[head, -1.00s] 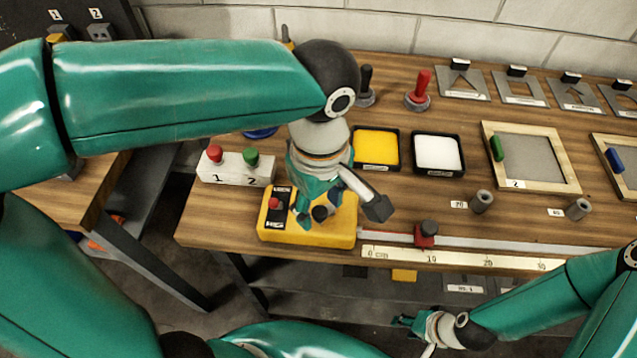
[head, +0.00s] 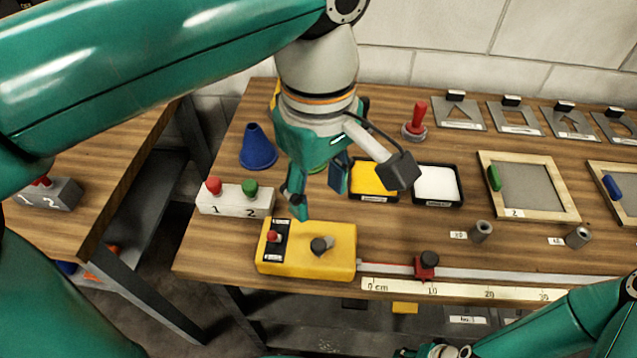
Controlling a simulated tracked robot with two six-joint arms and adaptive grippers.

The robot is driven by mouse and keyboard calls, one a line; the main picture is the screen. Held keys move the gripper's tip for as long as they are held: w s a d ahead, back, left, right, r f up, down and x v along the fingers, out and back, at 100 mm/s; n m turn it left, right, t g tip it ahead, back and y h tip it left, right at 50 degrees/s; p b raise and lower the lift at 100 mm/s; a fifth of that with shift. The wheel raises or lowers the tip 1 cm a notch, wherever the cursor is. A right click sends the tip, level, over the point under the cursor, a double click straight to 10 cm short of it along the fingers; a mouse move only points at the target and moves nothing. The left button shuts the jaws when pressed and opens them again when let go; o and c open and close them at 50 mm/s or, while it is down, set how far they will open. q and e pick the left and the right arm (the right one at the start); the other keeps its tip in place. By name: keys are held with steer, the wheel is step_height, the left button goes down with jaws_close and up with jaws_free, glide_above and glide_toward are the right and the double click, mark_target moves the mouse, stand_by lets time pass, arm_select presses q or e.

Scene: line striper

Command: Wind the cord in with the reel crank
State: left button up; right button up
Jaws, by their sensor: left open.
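The yellow reel box (head: 300,262) sits at the front left of the wooden bench. A dark crank knob (head: 321,245) stands on its top. A black panel with a red switch (head: 274,237) is on the box's left part. A pale strip runs right from the box behind a ruler (head: 460,289); a red slider with a black knob (head: 426,265) sits on it. My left gripper (head: 317,192) points down, open and empty, above and behind the box, apart from the crank. My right gripper (head: 436,351) is at the bottom edge, mostly cut off.
A white block with red and green buttons (head: 235,199) stands left of my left gripper, with a blue cone (head: 257,148) behind it. Yellow (head: 374,178) and white (head: 436,184) trays lie to the right. Framed screens and stencils fill the right and back.

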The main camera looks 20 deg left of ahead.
arm_select(q)
step_height(320, 180, up, 4)
steer(key=n+p, duration=0.5)
steer(key=n, duration=3.1)
glide_above(319, 244)
step_height(319, 244, down, 16)
steer(key=shift+b, duration=0.85)
